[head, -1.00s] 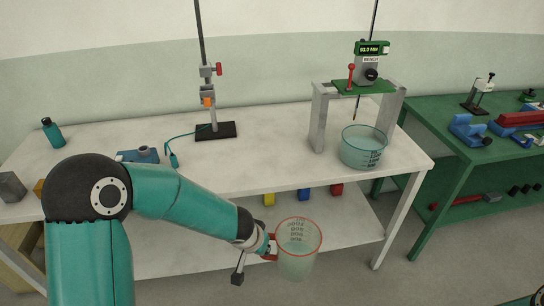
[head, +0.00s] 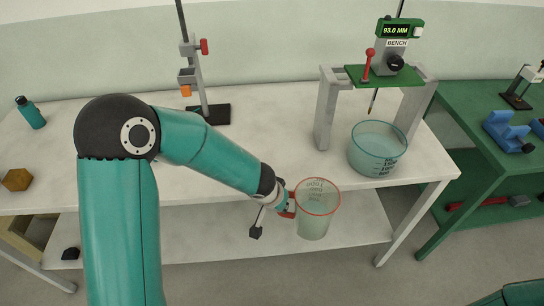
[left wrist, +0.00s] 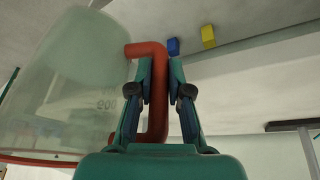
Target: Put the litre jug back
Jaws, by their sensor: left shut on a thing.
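The litre jug (head: 316,212) is a clear tapered vessel with a red rim, dark markings and a red handle. In the head view it hangs upright in front of the white bench's front edge. My left gripper (head: 287,204) is shut on the jug's handle, at the jug's left side. In the left wrist view the gripper (left wrist: 159,90) has its fingers on either side of the red handle, and the jug (left wrist: 75,85) fills the left. The jug's contents are hard to tell. My right gripper is out of view.
A clamp stand (head: 205,112), teal bottle (head: 30,113) and brown block (head: 17,180) are to the left. The bench's middle is clear. A green table (head: 480,150) is at right.

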